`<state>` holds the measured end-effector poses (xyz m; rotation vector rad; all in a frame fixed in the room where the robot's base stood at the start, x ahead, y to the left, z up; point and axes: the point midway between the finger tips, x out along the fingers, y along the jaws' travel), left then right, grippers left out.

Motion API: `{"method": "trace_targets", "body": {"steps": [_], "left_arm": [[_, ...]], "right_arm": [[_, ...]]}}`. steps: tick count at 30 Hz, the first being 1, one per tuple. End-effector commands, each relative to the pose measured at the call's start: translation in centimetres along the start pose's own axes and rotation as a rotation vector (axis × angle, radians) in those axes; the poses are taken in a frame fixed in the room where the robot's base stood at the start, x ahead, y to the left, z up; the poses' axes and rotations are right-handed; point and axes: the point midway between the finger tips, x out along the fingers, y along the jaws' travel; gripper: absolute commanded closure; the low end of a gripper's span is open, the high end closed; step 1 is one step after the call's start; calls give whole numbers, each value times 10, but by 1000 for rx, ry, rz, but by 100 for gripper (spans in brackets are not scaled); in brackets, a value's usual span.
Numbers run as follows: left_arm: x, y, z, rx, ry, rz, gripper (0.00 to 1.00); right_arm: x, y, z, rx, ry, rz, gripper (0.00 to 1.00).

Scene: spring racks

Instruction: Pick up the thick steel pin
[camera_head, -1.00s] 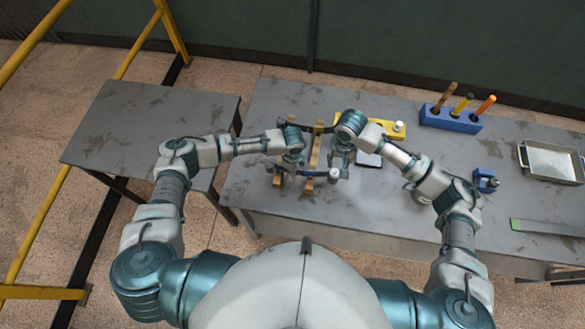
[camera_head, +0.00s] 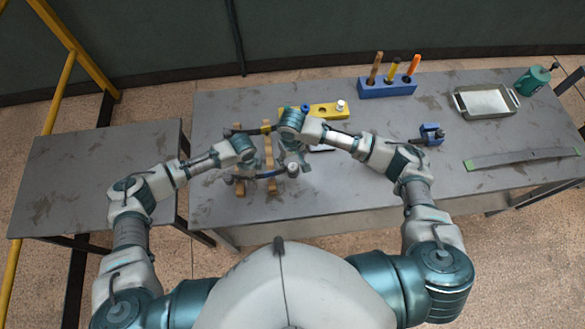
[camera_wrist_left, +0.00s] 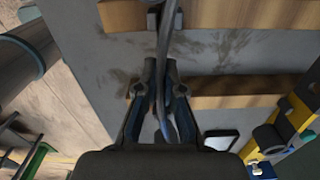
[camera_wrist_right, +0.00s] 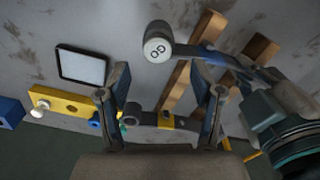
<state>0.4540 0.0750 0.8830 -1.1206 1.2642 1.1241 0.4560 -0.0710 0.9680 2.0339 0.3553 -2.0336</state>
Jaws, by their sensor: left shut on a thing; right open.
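A pale, round-headed pin (camera_head: 340,106) stands at the right end of the yellow holed block (camera_head: 322,112); I take it for the thick steel pin. It also shows in the right wrist view (camera_wrist_right: 40,103), apart from my gripper. My right gripper (camera_wrist_right: 160,78) is open and empty, its fingers above the two springs. My left gripper (camera_wrist_left: 160,80) is shut on a dark curved leaf spring (camera_wrist_left: 166,45), the near one with a blue band (camera_head: 268,174). The contact is mostly hidden in the head view.
A far spring with a yellow band (camera_wrist_right: 165,121) and wooden strips (camera_head: 239,140) lie by the grippers. A dark-framed pale plate (camera_wrist_right: 82,66) lies beside the yellow block. Further right are a blue tool block (camera_head: 388,90), a blue clamp (camera_head: 430,135) and a metal tray (camera_head: 484,101).

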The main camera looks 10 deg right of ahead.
Motion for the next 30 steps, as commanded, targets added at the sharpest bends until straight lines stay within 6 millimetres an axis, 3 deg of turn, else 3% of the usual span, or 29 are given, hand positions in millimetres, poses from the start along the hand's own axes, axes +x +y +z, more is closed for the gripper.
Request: {"method": "trace_targets", "body": {"steps": [7, 16, 24, 30], "left_arm": [[-2, -3, 0, -2, 1, -7, 100], [-2, -3, 0, -2, 1, -8, 100], [-3, -3, 0, -2, 2, -8, 100], [-3, -4, 0, -2, 2, -9, 100]], "right_arm": [[37, 3, 2, 2, -3, 0, 34], [43, 3, 2, 1, -1, 0, 34], [42, 3, 2, 1, -1, 0, 100], [42, 3, 2, 1, 0, 0, 100]]}}
